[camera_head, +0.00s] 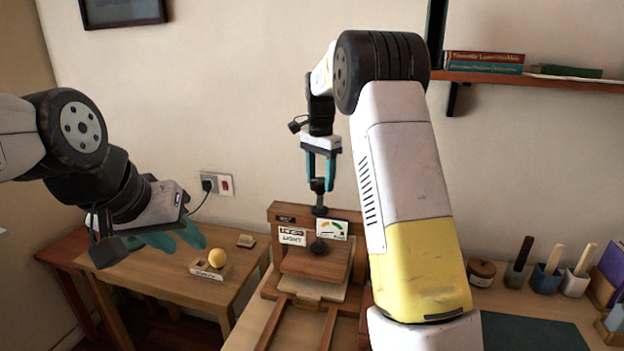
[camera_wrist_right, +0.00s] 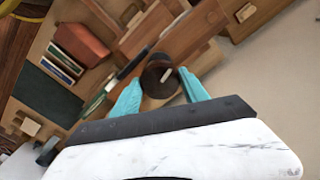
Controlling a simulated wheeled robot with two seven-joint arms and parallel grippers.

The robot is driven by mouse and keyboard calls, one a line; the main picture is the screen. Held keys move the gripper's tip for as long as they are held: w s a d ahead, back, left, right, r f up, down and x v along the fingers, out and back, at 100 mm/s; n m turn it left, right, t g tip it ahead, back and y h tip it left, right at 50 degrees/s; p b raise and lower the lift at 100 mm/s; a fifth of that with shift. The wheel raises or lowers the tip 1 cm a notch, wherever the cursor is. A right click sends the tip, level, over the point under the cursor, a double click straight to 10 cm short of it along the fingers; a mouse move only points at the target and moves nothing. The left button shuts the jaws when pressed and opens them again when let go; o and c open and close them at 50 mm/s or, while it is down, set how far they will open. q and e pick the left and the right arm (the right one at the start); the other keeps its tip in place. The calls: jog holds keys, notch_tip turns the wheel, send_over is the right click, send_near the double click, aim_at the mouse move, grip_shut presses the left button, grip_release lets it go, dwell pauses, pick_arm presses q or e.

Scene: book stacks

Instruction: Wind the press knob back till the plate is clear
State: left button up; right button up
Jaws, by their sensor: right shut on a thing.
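The wooden press has a top beam (camera_head: 285,213) and a dark screw running down through it. The dark press knob (camera_head: 318,185) sits on top of the screw. The brown press plate (camera_head: 316,265) is below, with a dark screw foot (camera_head: 320,247) at its top; I cannot tell whether they touch. My right gripper (camera_head: 320,178) points down and is shut on the knob. In the right wrist view the round dark knob (camera_wrist_right: 158,78), with a pale mark, lies between the teal fingertips (camera_wrist_right: 160,88). My left gripper (camera_head: 178,238) is open and empty, left of the press.
A small side table (camera_head: 165,283) at left holds a yellow ball on a labelled block (camera_head: 211,272). A label reading LIGHT (camera_head: 292,236) and a coloured dial card (camera_head: 332,228) are on the press beam. Small pots (camera_head: 545,280) and a jar (camera_head: 482,272) stand at right. A shelf (camera_head: 540,82) hangs above.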

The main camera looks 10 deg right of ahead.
jog(key=n, duration=0.4)
jog(key=shift+s+f+n, duration=0.1)
jog(key=shift+f+n, duration=0.2)
jog(key=n, duration=0.3)
jog(key=shift+n, duration=0.4)
jog(key=n, duration=1.2)
jog(key=shift+n, duration=0.3)
jog(key=n, duration=0.3)
jog(key=shift+n, duration=0.3)
jog(key=n, duration=0.3)
jog(key=shift+n, duration=2.1)
